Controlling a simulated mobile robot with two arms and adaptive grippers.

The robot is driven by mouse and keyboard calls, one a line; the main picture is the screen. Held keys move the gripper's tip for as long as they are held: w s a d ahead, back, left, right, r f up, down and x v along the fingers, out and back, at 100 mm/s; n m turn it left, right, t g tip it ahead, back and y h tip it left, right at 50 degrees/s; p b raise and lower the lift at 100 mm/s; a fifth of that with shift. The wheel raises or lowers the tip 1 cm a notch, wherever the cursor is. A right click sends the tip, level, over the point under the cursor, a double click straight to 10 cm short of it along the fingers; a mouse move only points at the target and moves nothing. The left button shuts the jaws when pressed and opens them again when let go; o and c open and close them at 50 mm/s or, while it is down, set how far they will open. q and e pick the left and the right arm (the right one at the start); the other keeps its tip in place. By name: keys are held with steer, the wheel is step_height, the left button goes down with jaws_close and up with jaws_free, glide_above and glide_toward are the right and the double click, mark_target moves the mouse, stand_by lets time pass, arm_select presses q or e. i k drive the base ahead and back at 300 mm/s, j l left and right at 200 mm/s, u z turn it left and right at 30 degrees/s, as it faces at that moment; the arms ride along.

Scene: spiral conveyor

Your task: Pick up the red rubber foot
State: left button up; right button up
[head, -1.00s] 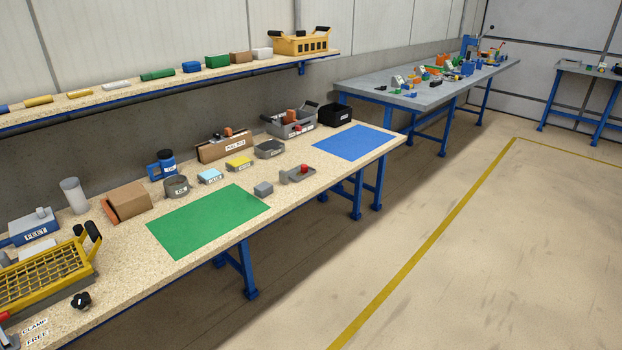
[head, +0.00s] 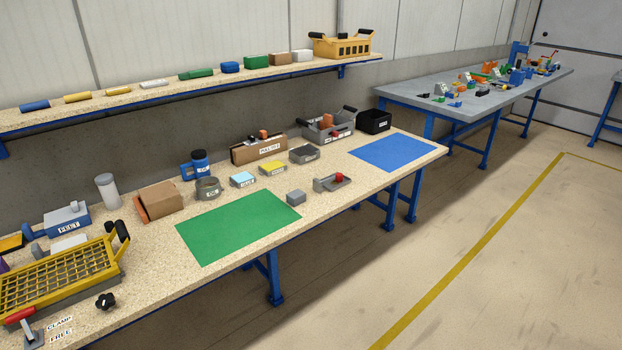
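A small round red piece (head: 338,177) sits on a grey bracket-like holder (head: 325,186) near the front edge of the bench, between the green mat and the blue mat. I cannot tell for sure whether it is the rubber foot. A blue box labelled FEET (head: 73,217) stands at the left part of the bench; its inside cannot be made out. Neither of my grippers is in view.
The bench (head: 150,270) also bears a green mat (head: 238,225), a blue mat (head: 392,152), a small grey block (head: 296,197), a yellow mesh tray (head: 60,275) and several bins along the back. A shelf (head: 120,104) hangs above. Floor (head: 370,250) in front is clear.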

mark_target(340, 176)
steer(key=i+l+u, duration=0.15)
steer(key=u, duration=0.3)
steer(key=i+l+u, duration=0.1)
steer(key=l+u, duration=0.35)
steer(key=i+l+u, duration=0.1)
steer(key=l+u, duration=0.15)
steer(key=u, duration=0.2)
